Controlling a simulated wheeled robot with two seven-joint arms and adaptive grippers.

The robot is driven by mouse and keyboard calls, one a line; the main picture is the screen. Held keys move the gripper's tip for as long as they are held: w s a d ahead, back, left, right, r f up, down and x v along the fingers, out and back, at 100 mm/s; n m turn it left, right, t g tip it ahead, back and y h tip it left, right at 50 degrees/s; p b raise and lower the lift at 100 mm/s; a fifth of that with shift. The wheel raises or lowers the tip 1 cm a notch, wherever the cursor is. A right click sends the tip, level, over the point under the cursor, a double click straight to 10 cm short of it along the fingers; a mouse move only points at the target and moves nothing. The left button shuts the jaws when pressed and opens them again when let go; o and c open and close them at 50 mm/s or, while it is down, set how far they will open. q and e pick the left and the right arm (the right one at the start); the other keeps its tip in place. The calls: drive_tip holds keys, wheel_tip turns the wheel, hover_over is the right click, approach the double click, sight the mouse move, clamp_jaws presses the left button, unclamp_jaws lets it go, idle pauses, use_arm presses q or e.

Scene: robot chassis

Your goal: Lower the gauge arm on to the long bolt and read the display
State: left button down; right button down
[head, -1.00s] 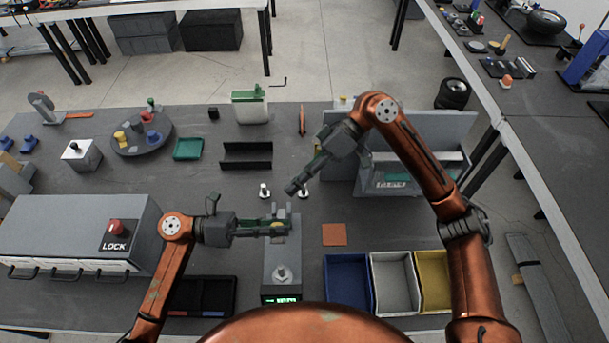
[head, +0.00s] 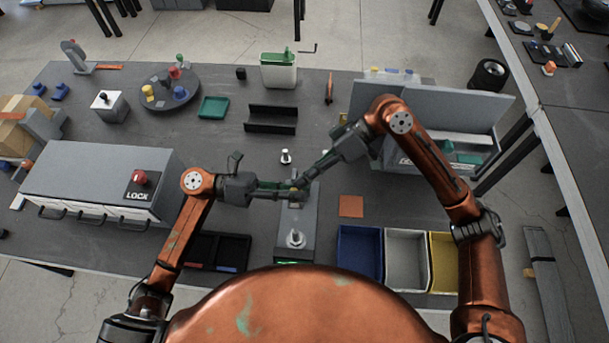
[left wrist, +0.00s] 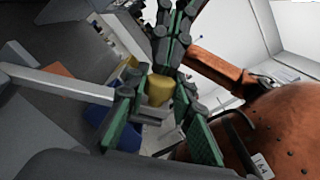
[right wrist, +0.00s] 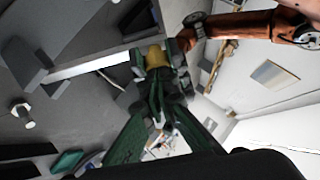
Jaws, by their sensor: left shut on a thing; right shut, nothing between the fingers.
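The grey gauge base (head: 296,217) stands in front of me in the head view. A silver bolt (head: 296,240) stands upright on its near end; I cannot tell its length. The green display (head: 292,263) is only a sliver above my body, unreadable. My left gripper (head: 297,195) is shut on the yellow knob at the gauge's far part; the knob (left wrist: 160,88) shows between its fingers in the left wrist view. My right gripper (head: 303,182) is shut and empty, its fingertips close beside the knob (right wrist: 155,57); contact is unclear. The grippers hide most of the gauge arm.
Another bolt (head: 286,157) stands behind the gauge. An orange square (head: 351,206) and blue (head: 360,252), white (head: 407,260) and yellow (head: 444,262) bins lie to the right. A grey LOCK cabinet (head: 85,180) and a black tray (head: 218,250) are left.

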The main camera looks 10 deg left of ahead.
use_arm(q)
drive_tip(key=shift+w+r, duration=0.1)
drive_tip(key=shift+w, duration=0.05)
use_arm(e)
drive_tip(key=shift+s+f, duration=0.7)
drive_tip(key=shift+s, duration=0.2)
use_arm(q)
drive_tip(key=c, duration=2)
unclamp_jaws()
drive_tip(key=shift+c, duration=0.2)
drive_tip(key=o, duration=0.3)
drive_tip(key=shift+a, duration=0.1)
use_arm(e)
drive_tip(key=shift+w+r, duration=0.15)
drive_tip(key=shift+w, duration=0.05)
